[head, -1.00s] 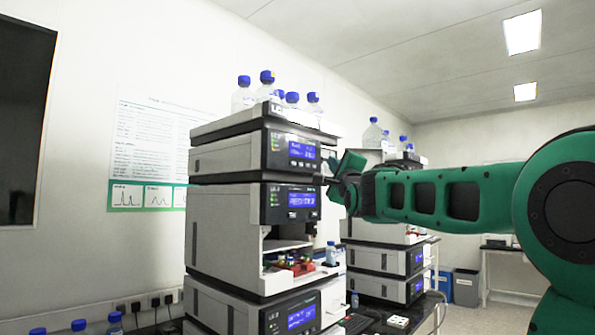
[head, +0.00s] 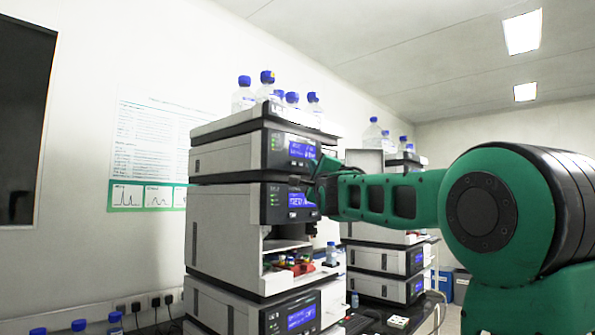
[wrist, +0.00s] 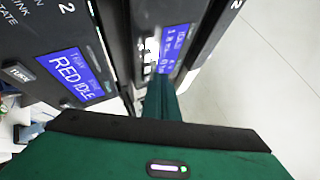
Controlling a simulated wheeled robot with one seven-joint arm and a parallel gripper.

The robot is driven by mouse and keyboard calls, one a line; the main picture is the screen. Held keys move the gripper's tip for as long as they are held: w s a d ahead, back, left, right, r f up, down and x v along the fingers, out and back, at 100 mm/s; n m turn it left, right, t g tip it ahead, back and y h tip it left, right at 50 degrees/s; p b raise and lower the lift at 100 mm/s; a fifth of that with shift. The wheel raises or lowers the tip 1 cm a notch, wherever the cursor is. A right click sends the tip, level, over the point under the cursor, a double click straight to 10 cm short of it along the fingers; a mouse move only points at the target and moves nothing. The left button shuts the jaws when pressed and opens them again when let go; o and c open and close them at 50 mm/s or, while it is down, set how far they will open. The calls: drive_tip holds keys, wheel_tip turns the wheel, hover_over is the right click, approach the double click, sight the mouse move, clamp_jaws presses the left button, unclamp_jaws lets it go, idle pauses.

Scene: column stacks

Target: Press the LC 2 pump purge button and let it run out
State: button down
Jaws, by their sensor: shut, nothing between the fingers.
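The near instrument stack (head: 222,158) is grey and black with several modules. Its top module has a blue display (head: 303,150), and the module below has another blue display (head: 302,201). My gripper (head: 318,170) is shut and empty, at the right front of these panels; I cannot tell whether it touches them. In the wrist view the green fingers (wrist: 160,95) point toward a panel with a blue display (wrist: 175,45) beside a bright white patch. A nearer panel marked 2 has a display ending in "IDLE" (wrist: 76,75) and a small labelled button (wrist: 18,72). I cannot make out the purge button.
Blue-capped bottles (head: 266,92) stand on top of the near stack. A second stack (head: 380,258) stands behind to the right. Small vials in a red tray (head: 290,264) sit in the open bay under the second module. Floor shows free at the right.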

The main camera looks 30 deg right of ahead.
sight(304, 160)
drive_tip(key=shift+w+a, duration=0.25)
drive_tip(key=shift+w, duration=0.45)
drive_tip(key=shift+w, duration=0.1)
idle(1.5)
drive_tip(key=shift+w+a+r, duration=0.1)
drive_tip(key=shift+w+a, duration=0.05)
drive_tip(key=shift+w, duration=0.1)
drive_tip(key=shift+w+a, duration=0.15)
drive_tip(key=shift+w, duration=0.25)
idle(0.8)
drive_tip(key=shift+s, duration=0.15)
drive_tip(key=shift+s+d, duration=0.3)
drive_tip(key=shift+s, duration=0.35)
drive_tip(key=s, duration=0.1)
drive_tip(key=s+d, duration=0.1)
drive_tip(key=s, duration=0.2)
drive_tip(key=shift+s+d, duration=0.35)
idle(0.4)
